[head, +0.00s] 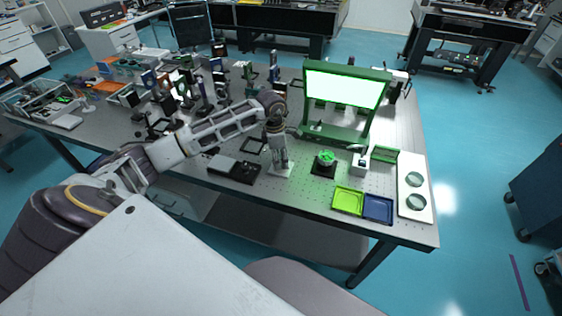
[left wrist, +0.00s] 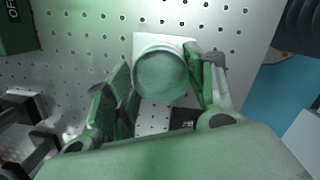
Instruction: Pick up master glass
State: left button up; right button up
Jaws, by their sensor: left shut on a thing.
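The master glass (left wrist: 160,74) is a round, clear, greenish disc in the left wrist view. It sits between the two fingers of my left gripper (left wrist: 163,82), which is shut on it. A white square plate (left wrist: 147,40) lies beneath it; I cannot tell whether the glass touches the plate. In the head view my left gripper (head: 280,163) points down over this white plate (head: 286,172) near the table's front edge, and the glass is too small to make out there. My right gripper is not in view.
A green-framed light panel (head: 345,88) stands behind and to the right. A black pad with a green round piece (head: 326,157), a yellow-green tray (head: 348,200), a blue tray (head: 378,208) and a white board with two discs (head: 415,212) lie to the right. Optical mounts crowd the left.

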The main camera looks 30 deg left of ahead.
aim_at(281, 159)
pick_arm(q)
jog(key=shift+r, duration=0.15)
notch_tip(281, 159, up, 8)
jog(key=shift+r+b, duration=0.15)
jog(key=shift+b, duration=0.35)
jog(key=shift+r, duration=0.75)
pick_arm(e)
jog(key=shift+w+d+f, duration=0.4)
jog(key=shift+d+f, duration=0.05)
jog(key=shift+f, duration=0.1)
